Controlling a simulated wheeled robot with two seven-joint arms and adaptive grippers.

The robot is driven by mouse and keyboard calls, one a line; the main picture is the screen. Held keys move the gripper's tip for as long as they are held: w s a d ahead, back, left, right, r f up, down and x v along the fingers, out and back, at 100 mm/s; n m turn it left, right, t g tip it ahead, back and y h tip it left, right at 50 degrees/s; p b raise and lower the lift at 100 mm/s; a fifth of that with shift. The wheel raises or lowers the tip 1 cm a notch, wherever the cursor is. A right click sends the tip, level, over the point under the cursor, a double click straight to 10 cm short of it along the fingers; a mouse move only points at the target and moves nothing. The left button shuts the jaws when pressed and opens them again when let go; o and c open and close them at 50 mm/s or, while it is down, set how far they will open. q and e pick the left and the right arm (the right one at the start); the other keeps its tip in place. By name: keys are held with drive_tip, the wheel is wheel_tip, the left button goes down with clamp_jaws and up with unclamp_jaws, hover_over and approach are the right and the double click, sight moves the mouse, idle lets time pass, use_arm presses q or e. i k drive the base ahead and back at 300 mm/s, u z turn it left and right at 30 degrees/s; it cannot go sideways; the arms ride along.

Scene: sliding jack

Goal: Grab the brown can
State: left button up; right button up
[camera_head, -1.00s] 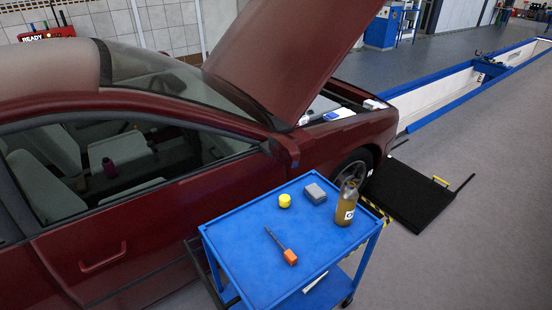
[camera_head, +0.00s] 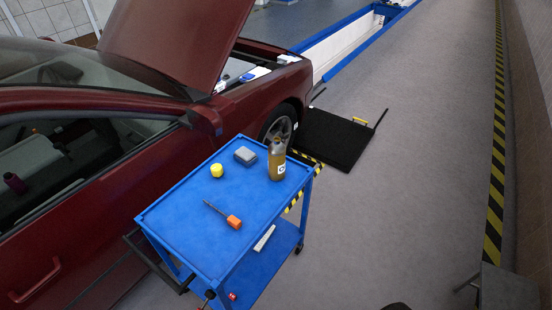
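A brown can (camera_head: 277,162), bottle-like with a white label and a dark top, stands upright at the far right corner of the blue cart's top (camera_head: 225,240). Also on the top are a yellow round item (camera_head: 217,171), a grey box (camera_head: 245,156) and a screwdriver with an orange handle (camera_head: 233,221). Neither of my grippers can be made out in the view, and nothing touches the can.
A dark red car (camera_head: 150,150) with its hood raised stands left of and behind the cart. A black platform (camera_head: 335,139) lies on the floor beyond it. A blue-edged pit (camera_head: 335,50) runs away at the back.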

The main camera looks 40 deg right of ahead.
sight(277, 151)
drive_tip(key=u, duration=3.05)
drive_tip(key=k, duration=2.05)
drive_tip(key=z, duration=1.7)
